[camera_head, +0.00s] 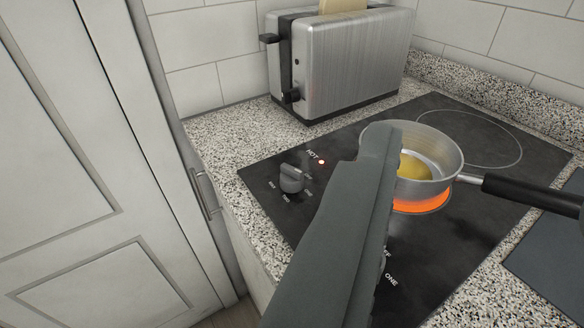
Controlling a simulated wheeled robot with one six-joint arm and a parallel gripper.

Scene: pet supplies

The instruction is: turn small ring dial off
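A black cooktop (263,162) is set in the speckled counter. A grey knob (291,178) with white marks around it stands at its left. A second set of marks, including "ONE" (391,279), shows at the right edge of my gripper; any dial there is mostly hidden. A ring (423,206) glows orange under a steel saucepan (440,160) holding something yellow. A red light (321,162) is lit beside "HOT". My gripper (380,140) reaches up from the bottom across the cooktop, its tip overlapping the pan's left side in view. Its opening cannot be made out.
A steel toaster (345,62) with bread in it stands behind the cooktop. The pan's black handle (530,193) sticks out to the right. A dark board (553,245) lies at the right. A larger unlit ring (470,137) is at the back. White cabinet doors (70,180) fill the left.

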